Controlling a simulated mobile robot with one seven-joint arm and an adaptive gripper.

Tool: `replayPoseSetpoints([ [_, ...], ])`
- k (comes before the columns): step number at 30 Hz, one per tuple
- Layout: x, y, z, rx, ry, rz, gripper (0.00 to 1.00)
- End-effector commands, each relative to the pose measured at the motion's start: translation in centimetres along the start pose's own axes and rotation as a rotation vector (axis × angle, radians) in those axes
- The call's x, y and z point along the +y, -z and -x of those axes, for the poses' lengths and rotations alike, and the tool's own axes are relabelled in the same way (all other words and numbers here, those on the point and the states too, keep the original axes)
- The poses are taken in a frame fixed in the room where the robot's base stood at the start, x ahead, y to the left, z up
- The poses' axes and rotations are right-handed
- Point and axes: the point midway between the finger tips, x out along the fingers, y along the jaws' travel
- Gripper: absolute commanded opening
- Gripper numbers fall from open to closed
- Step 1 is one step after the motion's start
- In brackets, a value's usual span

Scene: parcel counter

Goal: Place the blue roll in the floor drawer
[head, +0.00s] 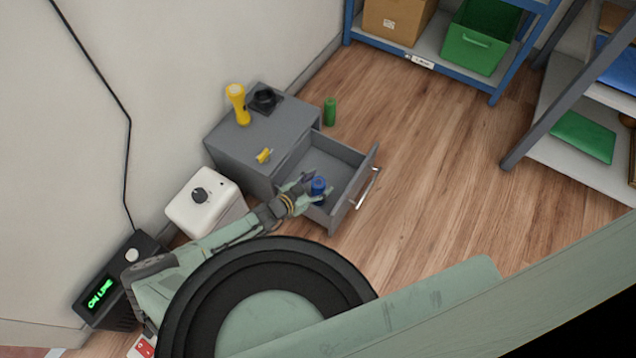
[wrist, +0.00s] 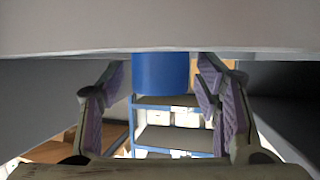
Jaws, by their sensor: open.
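The blue roll (head: 318,184) stands upright inside the open floor drawer (head: 353,190) of the grey cabinet, near its front left part. My gripper (head: 316,192) reaches into the drawer from the left, low and almost level. Its fingers are open on either side of the roll. In the wrist view the picture is upside down. The blue roll (wrist: 160,72) sits between the two spread fingers, with a small gap on each side, and its end meets the grey drawer surface (wrist: 60,30).
The grey cabinet (head: 235,150) carries a yellow flashlight (head: 237,104), a black object (head: 264,99) and a small yellow item (head: 264,156). A green cylinder (head: 330,111) stands behind the drawer. A white box (head: 205,205) stands beside the cabinet. Wooden floor (head: 440,150) to the right is clear.

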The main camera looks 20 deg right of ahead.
Motion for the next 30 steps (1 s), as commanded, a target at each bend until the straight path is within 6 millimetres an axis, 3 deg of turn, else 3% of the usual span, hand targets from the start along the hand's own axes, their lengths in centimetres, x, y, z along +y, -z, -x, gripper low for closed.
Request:
replayPoseSetpoints([
  [15,-0.1,0.0,9.8,-0.002,0.003,0.000,0.58],
  [21,0.0,0.0,11.5,0.000,0.001,0.001,0.58],
  [30,0.0,0.0,11.8,0.000,0.000,0.000,0.58],
])
